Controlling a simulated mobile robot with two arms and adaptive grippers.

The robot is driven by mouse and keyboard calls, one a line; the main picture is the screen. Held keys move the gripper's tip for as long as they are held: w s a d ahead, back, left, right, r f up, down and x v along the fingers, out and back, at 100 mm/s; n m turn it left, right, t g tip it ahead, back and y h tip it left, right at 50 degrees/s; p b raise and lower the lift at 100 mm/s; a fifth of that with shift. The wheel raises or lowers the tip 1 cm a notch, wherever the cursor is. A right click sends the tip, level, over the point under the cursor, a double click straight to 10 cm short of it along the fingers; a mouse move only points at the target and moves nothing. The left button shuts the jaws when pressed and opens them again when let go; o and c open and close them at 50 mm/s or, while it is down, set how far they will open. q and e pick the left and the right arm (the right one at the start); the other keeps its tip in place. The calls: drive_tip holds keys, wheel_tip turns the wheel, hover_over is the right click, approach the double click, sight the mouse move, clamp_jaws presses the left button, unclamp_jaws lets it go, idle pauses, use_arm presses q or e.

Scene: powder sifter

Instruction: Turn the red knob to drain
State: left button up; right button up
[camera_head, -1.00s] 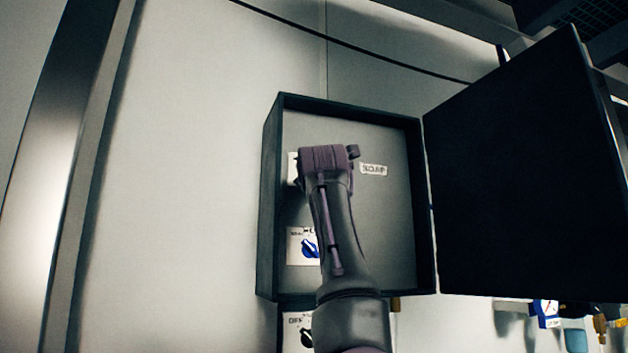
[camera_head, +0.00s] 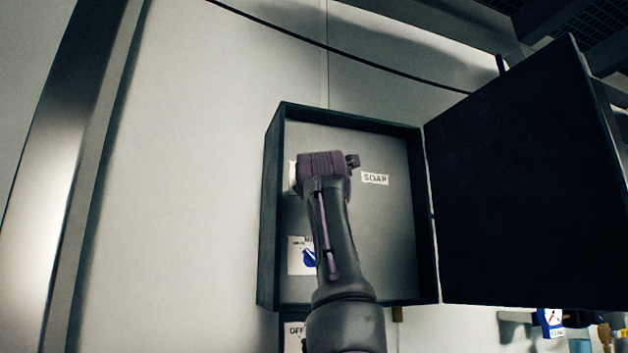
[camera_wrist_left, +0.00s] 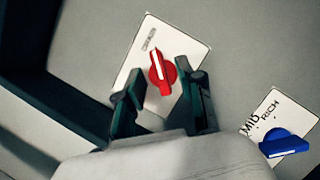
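The red knob (camera_wrist_left: 161,72) has a white pointer line and sits on a white label plate (camera_wrist_left: 190,48) in the left wrist view. My left gripper (camera_wrist_left: 160,86) is open, with its two fingers on either side of the knob's lower part. I cannot tell whether they touch it. In the head view my left arm reaches into the dark open box (camera_head: 270,220), and the wrist (camera_head: 325,172) hides the red knob and the fingertips. My right gripper is not in view.
A blue knob (camera_wrist_left: 281,142) on its own label is at the lower right in the wrist view, and below the wrist in the head view (camera_head: 309,257). A SOAP label (camera_head: 375,179) is to the right. The box's black door (camera_head: 525,185) stands open at right.

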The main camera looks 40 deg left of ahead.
use_arm(q)
drive_tip(key=v, duration=1.2)
idle(0.6)
